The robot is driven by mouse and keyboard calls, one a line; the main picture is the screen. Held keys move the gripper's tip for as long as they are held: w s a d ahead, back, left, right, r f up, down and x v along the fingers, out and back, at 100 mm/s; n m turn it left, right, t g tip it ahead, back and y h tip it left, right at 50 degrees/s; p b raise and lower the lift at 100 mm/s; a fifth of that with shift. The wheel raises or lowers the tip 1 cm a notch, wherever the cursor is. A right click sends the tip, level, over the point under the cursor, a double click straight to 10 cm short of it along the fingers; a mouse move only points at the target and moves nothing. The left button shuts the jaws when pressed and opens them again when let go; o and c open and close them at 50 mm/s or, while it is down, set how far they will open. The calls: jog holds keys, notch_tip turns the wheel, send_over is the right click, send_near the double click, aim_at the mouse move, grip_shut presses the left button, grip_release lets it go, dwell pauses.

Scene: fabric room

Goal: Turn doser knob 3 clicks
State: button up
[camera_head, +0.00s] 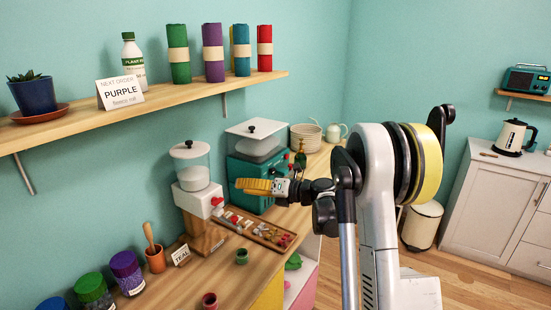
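A white dispenser (199,203) with a clear lidded hopper stands on the wooden counter; it looks like the doser. A small red knob (217,201) is on its right front. My gripper (240,184), with yellow fingers, reaches in from the right. Its tips are up and to the right of the red knob in the picture, apart from it. The fingers overlap one another in this view, so their opening is hidden. They cover part of a teal machine (245,168) behind.
A long tray (262,232) of small items lies in front of the machines. A TEAL card (181,255), an orange pot with a pestle (154,258), small cups (242,257) and lidded jars (127,271) stand on the counter. A shelf (180,93) runs above.

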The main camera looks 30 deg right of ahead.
jog(key=w+d+r+m+t+h+b, duration=0.1)
jog(key=w+d+r+m+t+h, duration=0.1)
jog(key=d+r+m+t+h, duration=0.85)
jog(key=f+m+g+h, duration=0.1)
jog(key=m, duration=0.2)
jog(key=f+m+g+h, duration=0.1)
jog(key=m+h, duration=0.1)
jog(key=s+d+f+m+g+h, duration=0.1)
jog(key=f+m, duration=0.1)
jog(key=m, duration=0.1)
jog(key=shift+s+m+g+h+b, duration=0.1)
jog(key=shift+m+g+h+b, duration=0.15)
jog(key=shift+m+g+b, duration=0.15)
jog(key=shift+a+r, duration=0.1)
